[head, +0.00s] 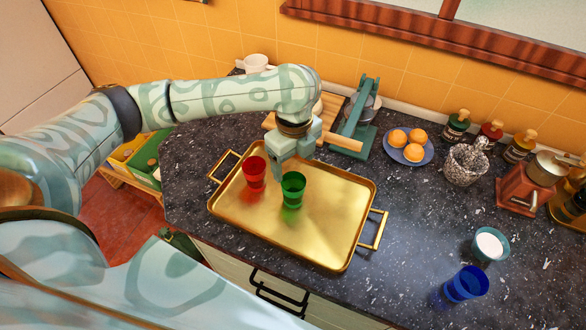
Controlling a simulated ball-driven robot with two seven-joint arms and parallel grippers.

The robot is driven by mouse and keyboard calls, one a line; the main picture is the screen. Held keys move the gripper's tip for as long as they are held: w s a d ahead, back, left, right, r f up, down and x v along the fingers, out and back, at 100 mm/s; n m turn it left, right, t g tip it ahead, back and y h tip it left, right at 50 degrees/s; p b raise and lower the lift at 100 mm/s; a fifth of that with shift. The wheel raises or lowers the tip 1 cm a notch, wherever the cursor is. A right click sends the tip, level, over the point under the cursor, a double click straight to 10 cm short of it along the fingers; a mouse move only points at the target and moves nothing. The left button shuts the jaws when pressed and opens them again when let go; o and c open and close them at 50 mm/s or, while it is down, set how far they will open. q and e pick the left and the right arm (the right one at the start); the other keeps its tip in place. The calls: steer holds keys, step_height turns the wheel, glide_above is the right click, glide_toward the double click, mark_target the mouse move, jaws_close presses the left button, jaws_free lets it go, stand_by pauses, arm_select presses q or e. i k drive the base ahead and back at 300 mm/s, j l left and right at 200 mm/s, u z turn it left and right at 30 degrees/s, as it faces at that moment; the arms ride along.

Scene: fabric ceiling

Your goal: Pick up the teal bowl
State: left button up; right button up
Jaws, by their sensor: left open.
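The teal bowl (479,249) stands on the dark counter at the lower right, with something white inside it. My left gripper (291,165) points down over the gold tray, just behind and above the green cup. It is open and holds nothing. It is well to the left of the bowl. My right gripper is not in view.
A blue cup (464,285) stands close in front of the bowl. The gold tray (330,235) carries a red cup (254,172) and a green cup (292,188). Oranges on a blue plate (408,155), a mortar (463,166) and a red grinder (516,196) stand behind.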

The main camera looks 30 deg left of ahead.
mark_target(488, 244)
steer(key=l+z, duration=0.15)
steer(key=z, duration=0.25)
steer(key=l+z, duration=0.1)
steer(key=z, duration=0.25)
steer(key=l+z, duration=0.1)
steer(key=z, duration=0.3)
steer(key=i+l+z, duration=0.1)
steer(key=z, duration=0.25)
